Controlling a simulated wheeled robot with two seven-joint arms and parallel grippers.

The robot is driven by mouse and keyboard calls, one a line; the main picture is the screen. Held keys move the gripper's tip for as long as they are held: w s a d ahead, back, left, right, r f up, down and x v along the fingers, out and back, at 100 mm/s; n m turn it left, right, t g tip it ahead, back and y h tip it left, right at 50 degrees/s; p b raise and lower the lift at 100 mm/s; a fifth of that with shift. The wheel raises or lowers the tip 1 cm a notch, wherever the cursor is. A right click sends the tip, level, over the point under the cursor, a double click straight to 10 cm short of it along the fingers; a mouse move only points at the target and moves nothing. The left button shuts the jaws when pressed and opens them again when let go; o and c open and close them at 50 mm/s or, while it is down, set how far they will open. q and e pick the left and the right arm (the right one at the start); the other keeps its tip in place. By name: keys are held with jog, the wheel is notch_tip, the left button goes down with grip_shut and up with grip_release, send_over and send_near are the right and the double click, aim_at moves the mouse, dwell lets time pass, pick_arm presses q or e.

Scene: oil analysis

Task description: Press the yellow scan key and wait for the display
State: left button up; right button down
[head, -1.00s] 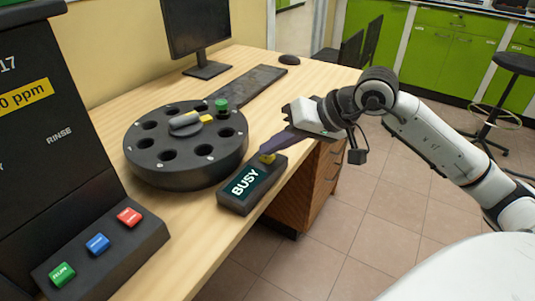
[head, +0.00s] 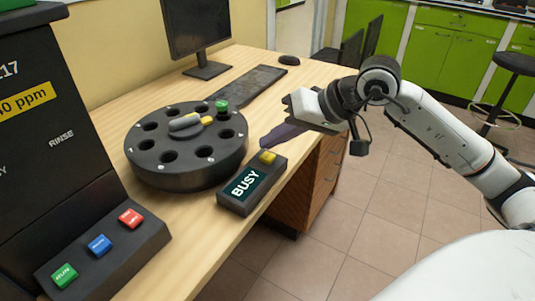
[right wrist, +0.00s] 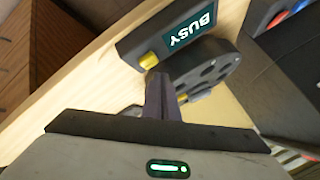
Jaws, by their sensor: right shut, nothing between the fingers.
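The scanner (head: 240,207) is a small dark box near the desk's front edge. Its display (head: 245,184) reads BUSY. The yellow scan key (head: 268,157) sits at its far end. In the right wrist view the yellow key (right wrist: 149,60) and the BUSY display (right wrist: 190,31) also show, just beyond my fingertips. My right gripper (head: 266,144) is shut and empty, its purple-grey fingers just behind and above the key, with a small gap that looks clear of it. My left gripper is not in view.
A round black carousel (head: 170,178) with several holes and a green-capped vial (head: 222,106) stands beside the scanner. A dark analyser (head: 60,150) with green, blue and red buttons is at left. A keyboard (head: 246,88), monitor (head: 197,30) and mouse (head: 289,60) are at the back.

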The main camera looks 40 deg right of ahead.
aim_at(273, 157)
jog(key=shift+r+p, duration=1.1)
jog(key=shift+r, duration=1.25)
